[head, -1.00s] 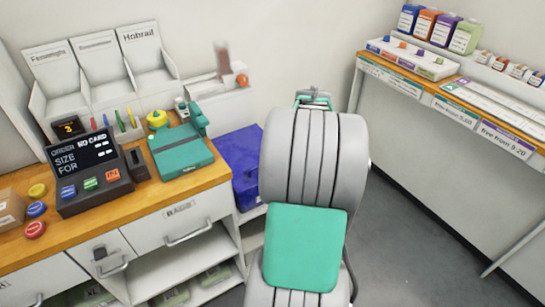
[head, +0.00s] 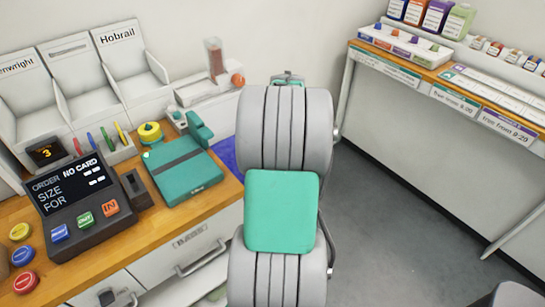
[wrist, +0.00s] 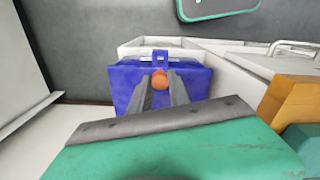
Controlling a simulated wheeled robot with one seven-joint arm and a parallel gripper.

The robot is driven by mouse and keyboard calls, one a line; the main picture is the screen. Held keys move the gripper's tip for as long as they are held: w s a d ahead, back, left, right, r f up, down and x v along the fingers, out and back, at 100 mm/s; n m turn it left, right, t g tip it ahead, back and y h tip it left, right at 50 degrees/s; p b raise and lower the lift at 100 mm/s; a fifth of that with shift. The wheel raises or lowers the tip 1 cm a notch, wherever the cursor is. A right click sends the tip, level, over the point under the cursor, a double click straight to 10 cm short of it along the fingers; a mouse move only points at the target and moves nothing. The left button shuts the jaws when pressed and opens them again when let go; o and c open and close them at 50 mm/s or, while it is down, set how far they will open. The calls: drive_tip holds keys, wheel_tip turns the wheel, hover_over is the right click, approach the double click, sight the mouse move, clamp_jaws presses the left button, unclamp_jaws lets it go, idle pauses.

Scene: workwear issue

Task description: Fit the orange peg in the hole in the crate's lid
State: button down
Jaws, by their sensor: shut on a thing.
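In the wrist view, my gripper (wrist: 159,88) is shut on the orange peg (wrist: 159,77). Only the peg's rounded orange end shows between the two grey fingers. The blue crate (wrist: 200,78) is beyond the fingertips, with a blue tab at its far edge. I cannot tell the gap between peg and crate, and the hole in the lid is not visible. In the head view, only a small strip of the blue crate (head: 228,155) shows between the counter and my arm. My gripper is hidden there behind my arm.
The wooden counter (head: 130,235) at left carries a dark order terminal (head: 85,190) and a teal device (head: 185,170). An orange ball (head: 238,80) sits on a white stand behind. A shelf unit (head: 440,90) stands at right. Grey floor (head: 390,210) is clear between.

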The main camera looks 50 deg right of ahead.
drive_tip(key=shift+f+b, duration=2.05)
drive_tip(key=shift+f, duration=0.85)
drive_tip(key=shift+s+f+b, duration=0.1)
drive_tip(key=shift+f+b, duration=0.9)
drive_tip(key=shift+f, duration=1.1)
drive_tip(key=c, duration=1.2)
unclamp_jaws()
drive_tip(key=shift+o, duration=0.2)
drive_tip(key=shift+r+p, duration=3.35)
drive_tip(key=shift+r, duration=1.15)
